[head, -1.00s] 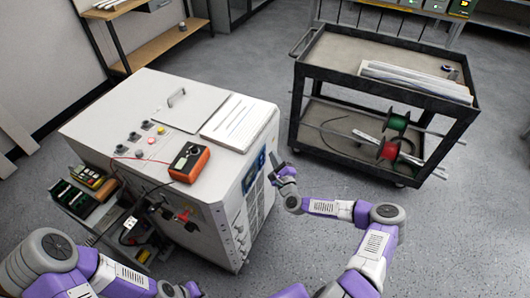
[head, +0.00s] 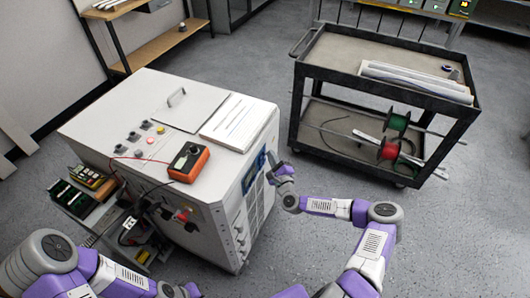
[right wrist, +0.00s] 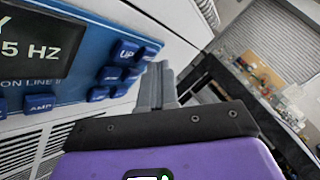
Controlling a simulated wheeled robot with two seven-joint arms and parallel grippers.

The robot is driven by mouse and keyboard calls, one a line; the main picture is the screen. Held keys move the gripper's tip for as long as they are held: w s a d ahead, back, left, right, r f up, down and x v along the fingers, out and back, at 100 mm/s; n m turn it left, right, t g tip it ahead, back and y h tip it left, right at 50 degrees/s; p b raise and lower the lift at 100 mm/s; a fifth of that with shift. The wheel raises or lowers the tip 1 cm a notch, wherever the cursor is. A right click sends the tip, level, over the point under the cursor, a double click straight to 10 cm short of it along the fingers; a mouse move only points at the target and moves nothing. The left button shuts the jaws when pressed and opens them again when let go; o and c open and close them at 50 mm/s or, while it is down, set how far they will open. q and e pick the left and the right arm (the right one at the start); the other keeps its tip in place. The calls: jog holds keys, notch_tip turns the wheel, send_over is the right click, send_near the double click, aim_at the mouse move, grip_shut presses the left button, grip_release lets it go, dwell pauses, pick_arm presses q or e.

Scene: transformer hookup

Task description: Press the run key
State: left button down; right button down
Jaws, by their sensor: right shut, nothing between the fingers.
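The blue control panel (head: 253,172) is on the front side of the white transformer cabinet. In the right wrist view the panel (right wrist: 75,60) shows a dark display reading "5 HZ" and several blue keys. One key reads UP (right wrist: 124,52) and one reads AMP (right wrist: 40,104); I cannot make out a run key. My right gripper (head: 271,158) is shut and empty. Its fingertips (right wrist: 157,72) are close beside the keys on the panel's right side; I cannot tell if they touch. A part of my left arm's end (head: 188,291) shows at the bottom edge, its jaws unclear.
The white cabinet (head: 150,92) carries an orange meter (head: 189,161), with leads, and white papers (head: 236,120) on top. A black cart (head: 335,52) with red and green spools stands to the right. Bare floor lies between cabinet and cart.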

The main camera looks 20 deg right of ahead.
jog(key=shift+w+a, duration=0.25)
jog(key=shift+s+d, duration=0.1)
jog(key=shift+d, duration=0.05)
dwell(0.5)
jog(key=shift+s+d+b, duration=0.35)
jog(key=shift+s+d, duration=0.05)
jog(key=shift+s, duration=0.1)
jog(key=shift+s+d+b, duration=0.5)
jog(key=shift+s+d, duration=1.1)
jog(key=shift+s, duration=0.3)
